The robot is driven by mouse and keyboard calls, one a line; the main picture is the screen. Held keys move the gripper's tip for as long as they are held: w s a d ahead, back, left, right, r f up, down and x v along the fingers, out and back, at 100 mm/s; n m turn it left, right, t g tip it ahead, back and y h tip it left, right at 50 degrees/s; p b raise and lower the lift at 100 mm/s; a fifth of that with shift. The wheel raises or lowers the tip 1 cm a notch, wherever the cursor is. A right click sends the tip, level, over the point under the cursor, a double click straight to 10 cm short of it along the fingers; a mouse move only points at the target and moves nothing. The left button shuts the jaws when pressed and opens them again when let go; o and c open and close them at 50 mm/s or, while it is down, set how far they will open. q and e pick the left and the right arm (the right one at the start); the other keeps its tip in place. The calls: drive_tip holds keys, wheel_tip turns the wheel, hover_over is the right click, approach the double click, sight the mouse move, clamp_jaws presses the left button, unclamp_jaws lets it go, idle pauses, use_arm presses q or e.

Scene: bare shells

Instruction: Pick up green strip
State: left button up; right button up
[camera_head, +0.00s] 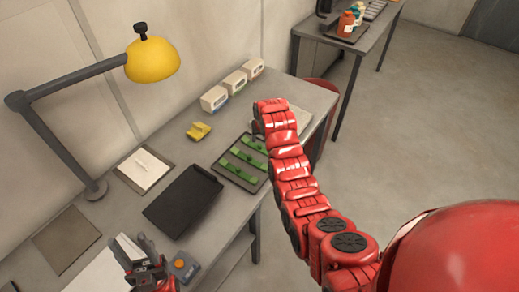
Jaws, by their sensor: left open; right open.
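Three green strips lie side by side in a dark tray (226,176) on the grey table: a far one (255,144), a middle one (248,158) and a near one (239,171). Each has a small raised knob. My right arm reaches in from the right beside the tray. My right gripper (257,126) is open just beyond the tray's far end, mostly hidden by its own red wrist. My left gripper (138,252) is open at the table's near left, well away from the strips. I see nothing held in either gripper.
A black empty tray (183,200) lies left of the strips. A yellow object (199,131) and several white boxes (214,98) sit behind. A yellow lamp (152,60) overhangs the left side. A grey box with an orange button (184,266) is beside my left gripper.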

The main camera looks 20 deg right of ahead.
sight(260, 144)
drive_tip(key=shift+b+x, duration=0.35)
drive_tip(key=shift+x, duration=1.1)
drive_tip(key=b+x, duration=0.2)
drive_tip(key=x, duration=0.2)
drive_tip(key=shift+a+f, duration=0.1)
drive_tip(key=shift+a, duration=0.05)
drive_tip(key=shift+w+f+b, duration=0.2)
drive_tip(key=shift+f+b, duration=0.1)
drive_tip(key=shift+b, duration=0.05)
drive_tip(key=shift+r, duration=0.1)
drive_tip(key=shift+c, duration=0.9)
clamp_jaws()
